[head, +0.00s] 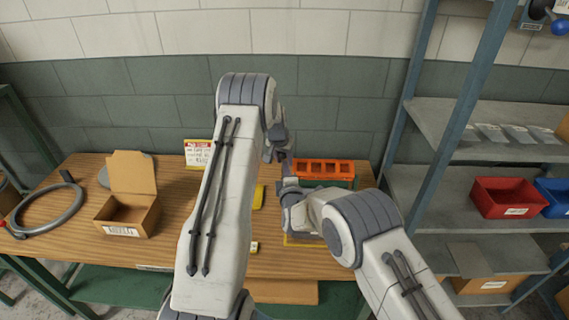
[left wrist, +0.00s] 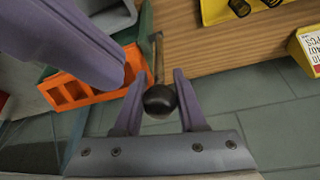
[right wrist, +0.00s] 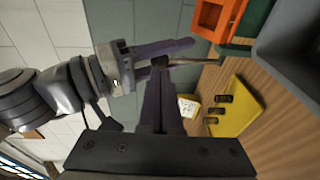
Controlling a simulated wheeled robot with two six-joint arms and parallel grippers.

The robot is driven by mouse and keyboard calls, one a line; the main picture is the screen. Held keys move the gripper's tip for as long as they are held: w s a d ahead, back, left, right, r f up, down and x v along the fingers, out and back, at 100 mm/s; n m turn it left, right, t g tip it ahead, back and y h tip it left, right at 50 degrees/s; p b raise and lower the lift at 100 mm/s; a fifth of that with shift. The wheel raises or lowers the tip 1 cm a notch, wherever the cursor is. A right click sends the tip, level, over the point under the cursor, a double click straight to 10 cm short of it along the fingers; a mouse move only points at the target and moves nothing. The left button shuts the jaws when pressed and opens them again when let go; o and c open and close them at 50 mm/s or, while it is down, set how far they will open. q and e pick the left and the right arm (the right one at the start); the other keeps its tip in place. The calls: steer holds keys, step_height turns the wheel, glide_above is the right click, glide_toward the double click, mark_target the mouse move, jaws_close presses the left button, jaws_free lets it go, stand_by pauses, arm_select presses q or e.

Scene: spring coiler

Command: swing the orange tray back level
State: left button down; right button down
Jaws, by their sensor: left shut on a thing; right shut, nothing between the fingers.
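The orange tray (head: 325,168), divided into compartments, sits over a green base (head: 345,183) at the back right of the bench. Its exact tilt is hard to tell. A thin lever with a black knob (left wrist: 160,100) runs beside the tray. My left gripper (left wrist: 158,92) is shut on the knob; the right wrist view also shows the knob (right wrist: 160,62) between its fingers. My right gripper (right wrist: 160,85) is shut and empty, close below the left fingers and the knob. In the head view my right gripper (head: 288,178) partly hides the tray's left end.
An open cardboard box (head: 128,212) and a grey ring (head: 48,212) lie at the left of the bench. A yellow holder (right wrist: 235,105) and a yellow-edged sign (head: 198,153) stand near the grippers. A shelf with a red bin (head: 505,197) is at right.

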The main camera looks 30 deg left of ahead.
mark_target(284, 158)
arm_select(q)
steer(key=shift+s+d+f, duration=0.1)
steer(key=shift+s+f, duration=0.1)
steer(key=shift+f, duration=0.15)
arm_select(e)
steer(key=shift+x, duration=1.6)
